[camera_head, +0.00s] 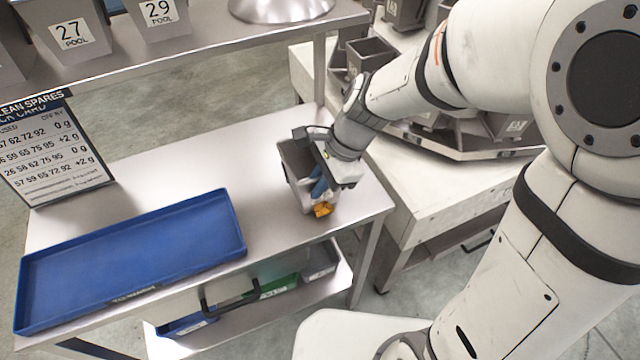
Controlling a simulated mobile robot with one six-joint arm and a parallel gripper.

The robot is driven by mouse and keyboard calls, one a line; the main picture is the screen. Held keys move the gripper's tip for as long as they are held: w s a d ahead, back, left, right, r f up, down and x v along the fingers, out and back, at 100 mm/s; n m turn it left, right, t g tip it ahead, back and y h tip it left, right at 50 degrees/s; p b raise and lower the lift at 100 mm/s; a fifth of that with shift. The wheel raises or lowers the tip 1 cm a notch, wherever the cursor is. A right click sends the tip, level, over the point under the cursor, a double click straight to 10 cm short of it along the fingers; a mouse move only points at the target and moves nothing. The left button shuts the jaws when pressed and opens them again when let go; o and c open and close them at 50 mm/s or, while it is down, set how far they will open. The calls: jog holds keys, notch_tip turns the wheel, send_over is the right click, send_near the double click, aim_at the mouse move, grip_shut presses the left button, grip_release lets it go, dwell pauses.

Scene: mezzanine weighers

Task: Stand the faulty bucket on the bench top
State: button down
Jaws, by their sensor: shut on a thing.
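A grey bucket (297,172) is at the right end of the steel bench top (150,150). It looks tilted, and a small orange and blue item (322,210) shows at its lower right. My gripper (318,160) is shut on the bucket from above and right, and hides part of it. I cannot tell whether the bucket's base touches the bench top. No number is readable on this bucket.
A blue tray (130,255) fills the front left of the bench. A card sign (55,150) stands at the left. Numbered buckets (65,32) stand on the shelf above. A weigher (470,148) with several buckets is at the right. Bare bench lies behind the tray.

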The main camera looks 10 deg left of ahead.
jog(key=shift+f, duration=0.35)
jog(key=shift+f, duration=0.2)
jog(key=c, duration=1.5)
grip_release()
jog(key=shift+c, duration=0.2)
jog(key=shift+r, duration=0.3)
jog(key=p+v, duration=0.1)
jog(key=v, duration=1.1)
jog(key=s+d+f+n+t+h, duration=0.1)
jog(key=s+d+n+t+h, duration=0.1)
jog(key=d+n, duration=0.3)
jog(key=s+d+f+n+t+h, duration=0.1)
jog(key=s+d+n, duration=0.4)
jog(key=d, duration=0.6)
jog(key=shift+d+n+t+h, duration=0.4)
jog(key=shift+n+h, duration=0.3)
jog(key=shift+n, duration=0.1)
